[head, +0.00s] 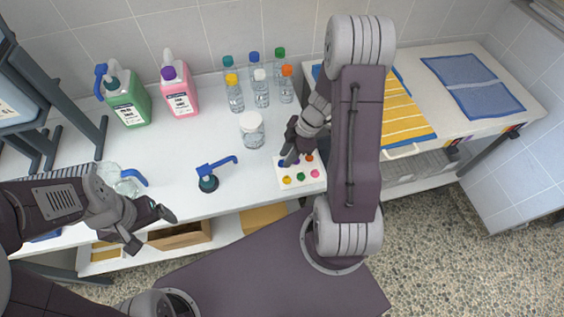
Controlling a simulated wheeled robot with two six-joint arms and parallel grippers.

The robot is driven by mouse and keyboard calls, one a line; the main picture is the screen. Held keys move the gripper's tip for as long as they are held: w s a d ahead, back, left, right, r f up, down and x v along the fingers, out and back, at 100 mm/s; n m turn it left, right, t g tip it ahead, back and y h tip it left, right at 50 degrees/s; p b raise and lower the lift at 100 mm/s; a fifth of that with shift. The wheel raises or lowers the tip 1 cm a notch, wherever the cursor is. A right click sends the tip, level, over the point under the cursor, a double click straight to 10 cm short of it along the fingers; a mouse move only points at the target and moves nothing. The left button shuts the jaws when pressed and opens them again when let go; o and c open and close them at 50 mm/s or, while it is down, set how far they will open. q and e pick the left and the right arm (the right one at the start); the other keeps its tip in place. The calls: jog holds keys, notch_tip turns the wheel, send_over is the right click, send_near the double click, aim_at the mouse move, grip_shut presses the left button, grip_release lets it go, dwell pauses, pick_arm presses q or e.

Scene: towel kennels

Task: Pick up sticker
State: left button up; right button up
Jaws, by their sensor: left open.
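A white sticker sheet (307,184) with several coloured round stickers lies at the front edge of the white counter. Its front row shows a yellow sticker (286,180), a green sticker (301,176) and a red sticker (315,173). An orange-red sticker (309,158) shows in the back row, with darker blue and purple ones partly covered by my gripper. My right gripper (288,160) points down over the back left of the sheet; its fingertips are too small and dark to tell open or shut. My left gripper (154,233) is open and empty in front of the counter edge.
Several small capped bottles (261,90), a green jug (129,103) and a pink jug (180,95) stand behind. Folded yellow (403,115) and blue towels (472,85) lie right.

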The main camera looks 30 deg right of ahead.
grip_shut()
jog(key=shift+r, duration=0.5)
notch_tip(320, 180, up, 31)
jog(key=p, duration=0.7)
jog(key=shift+p, duration=0.3)
